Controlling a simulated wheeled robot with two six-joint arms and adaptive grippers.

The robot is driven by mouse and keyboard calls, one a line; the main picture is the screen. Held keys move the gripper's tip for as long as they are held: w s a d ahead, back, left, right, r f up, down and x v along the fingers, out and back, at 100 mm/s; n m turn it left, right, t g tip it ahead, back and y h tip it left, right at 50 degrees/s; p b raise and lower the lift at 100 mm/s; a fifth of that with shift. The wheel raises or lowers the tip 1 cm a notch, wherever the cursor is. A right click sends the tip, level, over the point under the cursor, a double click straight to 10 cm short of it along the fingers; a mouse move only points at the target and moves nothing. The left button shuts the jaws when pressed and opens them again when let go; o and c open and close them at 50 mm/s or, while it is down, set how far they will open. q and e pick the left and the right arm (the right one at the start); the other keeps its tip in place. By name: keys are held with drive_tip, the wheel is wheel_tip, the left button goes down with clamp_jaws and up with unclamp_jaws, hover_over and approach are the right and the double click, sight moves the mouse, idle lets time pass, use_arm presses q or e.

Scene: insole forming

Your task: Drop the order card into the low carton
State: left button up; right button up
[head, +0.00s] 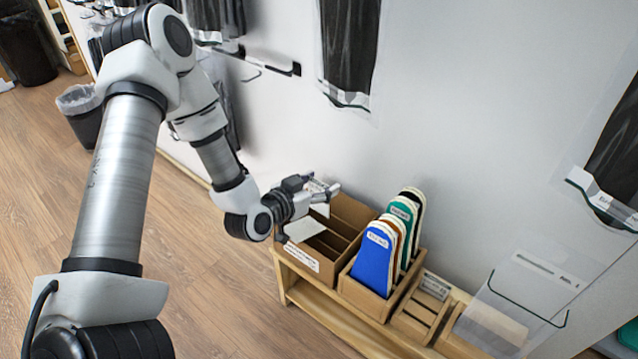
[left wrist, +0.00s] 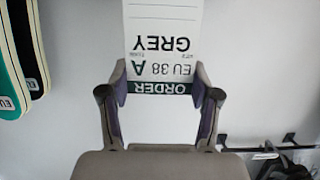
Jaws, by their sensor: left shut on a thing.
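The order card (left wrist: 161,45) is white with a dark green band and reads ORDER, A, EU 38, GREY, upside down in the left wrist view. My left gripper (left wrist: 161,84) is shut on it, with a finger at each side edge. The low carton (head: 301,258) is brown cardboard with a white front label and inner dividers. It stands at the left end of the wooden bench, partly hidden by my gripper. My right gripper is out of view.
A box (head: 361,297) of upright blue, brown, green and black insoles stands right of the carton. A slotted wooden tray (head: 421,309) is farther right on the bench (head: 318,304). The wall is close behind.

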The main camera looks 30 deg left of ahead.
use_arm(q)
drive_tip(key=o, duration=0.7)
drive_tip(key=shift+o, duration=0.2)
wheel_tip(320, 180, up, 10)
drive_tip(key=shift+r, duration=0.1)
